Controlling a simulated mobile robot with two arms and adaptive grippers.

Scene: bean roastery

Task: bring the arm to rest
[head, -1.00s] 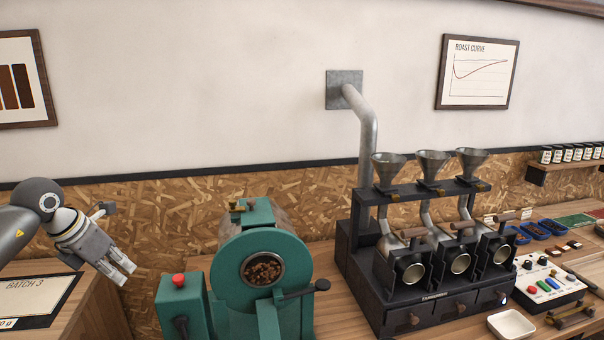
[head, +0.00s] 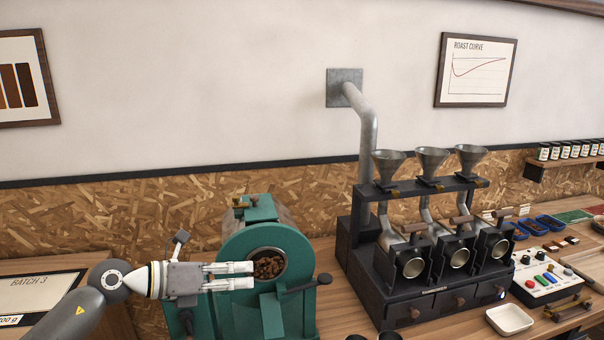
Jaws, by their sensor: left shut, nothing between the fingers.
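My left arm comes in from the lower left. My left gripper (head: 252,275) is shut and empty, pointing right. In the picture it lies in front of the green drum roaster (head: 285,245) and covers part of its front and its left side. The roaster's round window (head: 268,262) shows brown beans and is partly covered by the fingers. I cannot tell whether the gripper touches the roaster. My right gripper is not in view.
A black sample roaster (head: 440,270) with several funnels stands right of the green roaster. A white dish (head: 509,319) and a control box (head: 548,280) are farther right. A batch board (head: 40,295) lies at the left. Dark round rims show at the bottom edge.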

